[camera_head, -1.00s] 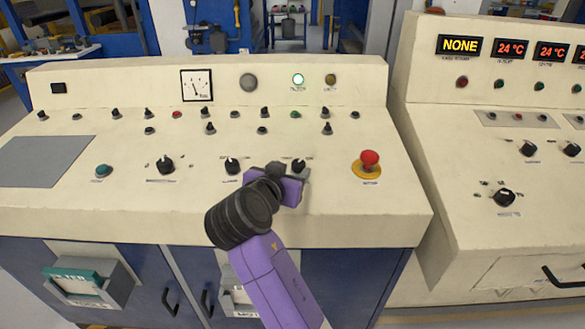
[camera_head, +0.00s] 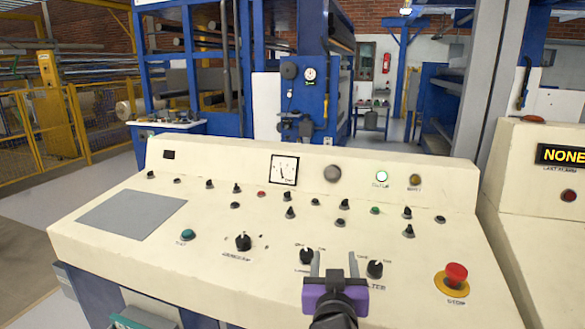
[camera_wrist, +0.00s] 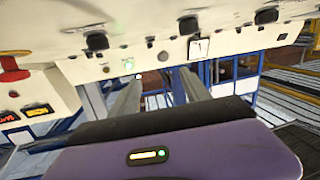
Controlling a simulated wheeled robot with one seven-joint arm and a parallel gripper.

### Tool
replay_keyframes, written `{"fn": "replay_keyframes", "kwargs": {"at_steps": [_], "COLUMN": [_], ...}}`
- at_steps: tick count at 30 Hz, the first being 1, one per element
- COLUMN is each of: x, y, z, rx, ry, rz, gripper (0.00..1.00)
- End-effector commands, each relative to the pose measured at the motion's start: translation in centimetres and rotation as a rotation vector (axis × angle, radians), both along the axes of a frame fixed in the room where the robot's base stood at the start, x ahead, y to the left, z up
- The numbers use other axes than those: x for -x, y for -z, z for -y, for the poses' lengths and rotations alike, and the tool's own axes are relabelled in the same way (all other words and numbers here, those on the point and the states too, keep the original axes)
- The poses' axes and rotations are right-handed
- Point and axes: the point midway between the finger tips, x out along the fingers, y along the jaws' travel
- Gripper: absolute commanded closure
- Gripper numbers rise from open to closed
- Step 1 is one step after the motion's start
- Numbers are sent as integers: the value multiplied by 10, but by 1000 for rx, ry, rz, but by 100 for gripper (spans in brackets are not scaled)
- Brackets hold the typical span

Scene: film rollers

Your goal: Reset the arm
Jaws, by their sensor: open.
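My gripper (camera_head: 335,266) is purple with two grey fingers. In the head view it stands over the front of the cream control console (camera_head: 130,245), its fingers apart and nothing between them. The fingers appear between two black rotary knobs, the left knob (camera_head: 306,257) and the right knob (camera_head: 375,269); whether they touch the panel is not clear. In the wrist view the fingers (camera_wrist: 155,95) are also apart and empty, with the console upside down above them. Most of my arm is below the head picture's edge.
A red mushroom button (camera_head: 455,274) sits right of my gripper. A lit green lamp (camera_head: 382,176) and a dial meter (camera_head: 284,169) are on the console's back. A second console (camera_head: 530,220) stands at the right. Blue machinery (camera_head: 308,100) and yellow railings (camera_head: 60,140) are behind.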

Motion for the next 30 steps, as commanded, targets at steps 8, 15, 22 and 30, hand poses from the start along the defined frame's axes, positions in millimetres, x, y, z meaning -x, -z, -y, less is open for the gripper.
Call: {"fn": "replay_keyframes", "kwargs": {"at_steps": [8, 15, 22, 30], "x": [78, 165, 252, 347], "y": [45, 69, 76, 68], "z": [2, 18, 42, 72], "rx": [58, 65, 45, 3], "ry": [-190, -278, -298, -264], "rz": [75, 126, 148, 126], "gripper": [45, 45, 45, 45]}}
